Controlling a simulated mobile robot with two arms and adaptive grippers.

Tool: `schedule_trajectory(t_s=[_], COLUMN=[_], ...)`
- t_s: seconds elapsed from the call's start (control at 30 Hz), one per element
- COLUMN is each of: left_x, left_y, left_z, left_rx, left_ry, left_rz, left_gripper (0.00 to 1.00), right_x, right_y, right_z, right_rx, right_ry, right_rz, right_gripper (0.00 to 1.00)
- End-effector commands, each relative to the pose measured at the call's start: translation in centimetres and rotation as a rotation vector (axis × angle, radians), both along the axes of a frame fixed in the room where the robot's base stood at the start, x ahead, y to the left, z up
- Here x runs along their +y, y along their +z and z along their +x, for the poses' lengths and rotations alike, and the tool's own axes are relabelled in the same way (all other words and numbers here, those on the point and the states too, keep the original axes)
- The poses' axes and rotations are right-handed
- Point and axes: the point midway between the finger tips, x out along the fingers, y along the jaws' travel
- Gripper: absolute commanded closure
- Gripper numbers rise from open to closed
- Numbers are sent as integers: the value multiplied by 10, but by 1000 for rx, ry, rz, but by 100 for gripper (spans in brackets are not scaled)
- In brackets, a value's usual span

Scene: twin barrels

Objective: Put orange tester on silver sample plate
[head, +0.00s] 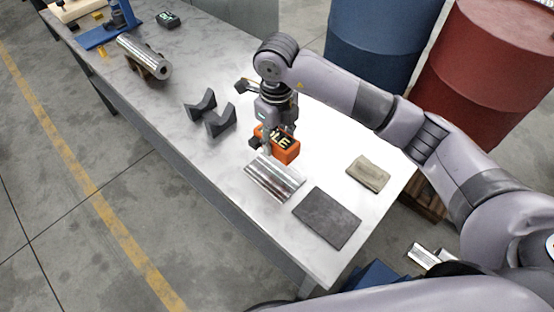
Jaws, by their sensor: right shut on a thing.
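The orange tester (288,153) is a small block with a dark label on its top face, part of which is covered by the gripper. My right gripper (268,142) points down and is shut on the tester. The silver sample plate (272,180) lies on the table just below the tester in the picture, with a shiny, reflective surface. The tester is by the plate's far edge; I cannot tell whether it touches the plate or hangs above the table. My left gripper is not in view.
On the table (325,270), a dark grey mat (327,218) lies right of the plate and a folded tan cloth (368,174) farther right. Dark V-blocks (219,122) and a metal cylinder (145,58) are left. Blue (375,45) and red (485,65) barrels stand behind.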

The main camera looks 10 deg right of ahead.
Motion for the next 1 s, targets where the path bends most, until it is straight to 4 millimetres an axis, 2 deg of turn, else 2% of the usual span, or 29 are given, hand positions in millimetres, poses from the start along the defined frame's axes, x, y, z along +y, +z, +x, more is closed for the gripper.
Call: schedule_trajectory(t_s=[0.1,0.2,0.37,0.6,0.73,1.0], left_x=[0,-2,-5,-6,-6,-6], left_y=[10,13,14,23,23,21], left_z=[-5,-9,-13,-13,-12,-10], left_rx=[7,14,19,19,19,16], left_ry=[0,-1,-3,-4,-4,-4], left_rz=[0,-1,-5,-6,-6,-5], left_gripper=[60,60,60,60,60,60], right_x=[0,0,1,0,0,0], right_y=[-27,-44,-58,-91,-100,-102], right_z=[-1,-1,0,-1,0,0], right_rx=[4,1,0,2,-1,-2], right_ry=[-1,0,1,1,1,1], right_rz=[-1,0,1,0,0,0], right_gripper=[98,98,98,98,98,98])
